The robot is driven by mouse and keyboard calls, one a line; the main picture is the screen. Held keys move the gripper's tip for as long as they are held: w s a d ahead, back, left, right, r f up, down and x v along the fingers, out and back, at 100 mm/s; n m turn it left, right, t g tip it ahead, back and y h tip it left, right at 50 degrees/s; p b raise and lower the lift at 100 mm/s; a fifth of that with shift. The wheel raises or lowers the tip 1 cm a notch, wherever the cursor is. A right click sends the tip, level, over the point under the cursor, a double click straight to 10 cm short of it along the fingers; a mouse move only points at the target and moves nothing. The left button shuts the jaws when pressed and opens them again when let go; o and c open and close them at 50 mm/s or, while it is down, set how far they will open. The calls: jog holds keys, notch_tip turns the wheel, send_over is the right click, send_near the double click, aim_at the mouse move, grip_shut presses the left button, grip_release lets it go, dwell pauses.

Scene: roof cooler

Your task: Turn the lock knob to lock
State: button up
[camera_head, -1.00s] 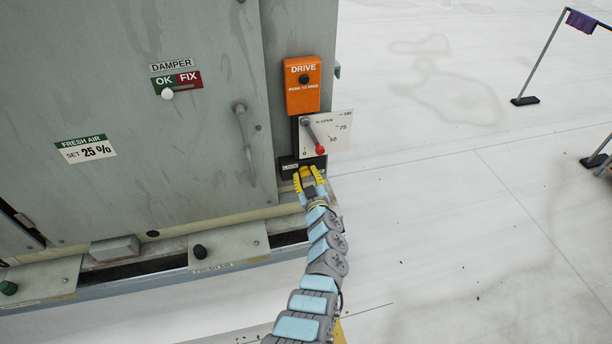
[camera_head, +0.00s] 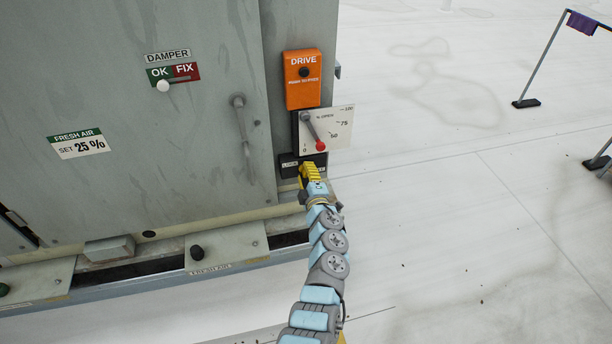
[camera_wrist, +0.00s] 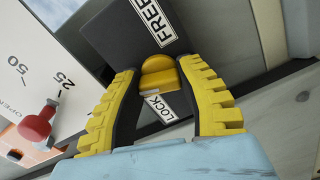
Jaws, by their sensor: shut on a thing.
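The yellow lock knob (camera_wrist: 158,72) sits on a dark plate (camera_wrist: 128,42) with a FREE label and a LOCK label. In the wrist view the yellow, ridged fingers of my gripper (camera_wrist: 161,74) stand on both sides of the knob and are shut on it. The LOCK label (camera_wrist: 163,107) shows between the fingers, and the FREE label (camera_wrist: 152,18) is beyond the knob. In the head view my gripper (camera_head: 307,170) is at the plate at the cabinet's lower right corner and hides most of the knob. I cannot tell exactly which label the knob points to.
Just above the plate is a white dial (camera_head: 335,124) with a red-tipped lever (camera_head: 320,144), close to my gripper. An orange DRIVE box (camera_head: 303,80) is above that. A door handle (camera_head: 242,130) is to the left. The pale roof floor at right is clear near the cabinet.

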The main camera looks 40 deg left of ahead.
jog(key=shift+f+n+b, duration=0.15)
jog(key=shift+n+b, duration=0.35)
jog(key=shift+n, duration=0.7)
jog(key=o, duration=1.2)
jog(key=shift+a, duration=0.1)
jog(key=v, duration=1.2)
